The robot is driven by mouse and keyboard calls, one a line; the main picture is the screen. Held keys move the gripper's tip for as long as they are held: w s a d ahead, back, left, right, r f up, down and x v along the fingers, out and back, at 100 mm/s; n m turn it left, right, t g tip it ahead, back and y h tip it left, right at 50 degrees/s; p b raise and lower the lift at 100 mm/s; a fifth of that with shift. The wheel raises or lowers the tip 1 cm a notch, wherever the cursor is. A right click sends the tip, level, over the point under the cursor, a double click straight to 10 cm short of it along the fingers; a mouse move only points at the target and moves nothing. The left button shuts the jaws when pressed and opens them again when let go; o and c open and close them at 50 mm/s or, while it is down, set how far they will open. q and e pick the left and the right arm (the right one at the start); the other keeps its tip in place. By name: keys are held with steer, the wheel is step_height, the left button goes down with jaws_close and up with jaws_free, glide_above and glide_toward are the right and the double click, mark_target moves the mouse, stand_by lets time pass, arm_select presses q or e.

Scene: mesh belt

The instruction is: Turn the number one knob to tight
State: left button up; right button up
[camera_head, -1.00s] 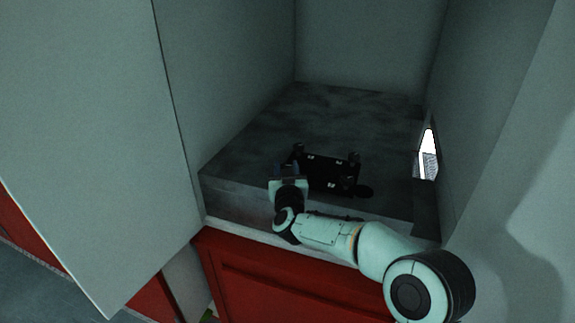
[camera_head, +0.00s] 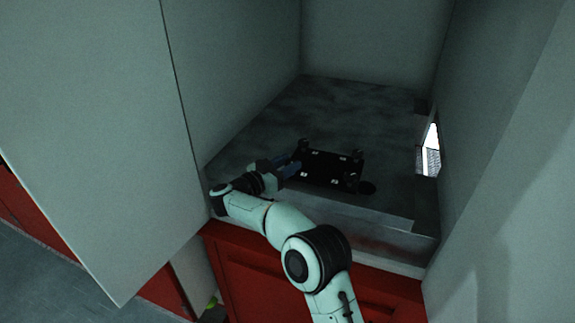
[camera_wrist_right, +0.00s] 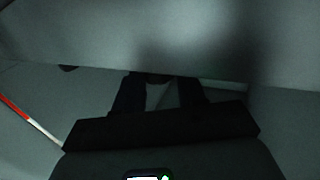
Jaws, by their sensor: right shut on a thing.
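A black plate (camera_head: 325,170) with dark knobs at its corners lies on the dark grey surface inside the open cabinet in the head view. A back-left knob (camera_head: 303,144), a back-right knob (camera_head: 357,157) and a front-right knob (camera_head: 350,183) stand up from it. No numbers can be read. My right gripper (camera_head: 293,167) reaches in from the left, low at the plate's front-left corner, shut on a knob there that its fingers hide. In the right wrist view its two dark fingers (camera_wrist_right: 160,88) stand either side of a dark, unclear shape. My left gripper is out of view.
A large pale panel (camera_head: 90,130) stands at the left, and cabinet walls (camera_head: 235,80) enclose the surface. A bright opening (camera_head: 431,150) is in the right wall. Red fronts (camera_head: 260,280) lie below. The surface behind the plate is clear.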

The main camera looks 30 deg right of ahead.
steer(key=shift+w+d+r+m+g, duration=0.1)
steer(key=shift+r+m+g, duration=0.1)
steer(key=shift+m+g, duration=0.55)
steer(key=o, duration=1.1)
steer(key=shift+c, duration=0.2)
steer(key=shift+f, duration=0.15)
steer(key=shift+n, duration=0.25)
steer(key=shift+a, duration=0.35)
steer(key=s+a, duration=0.2)
steer(key=a, duration=1)
steer(key=shift+a, duration=0.25)
steer(key=shift+s, duration=0.1)
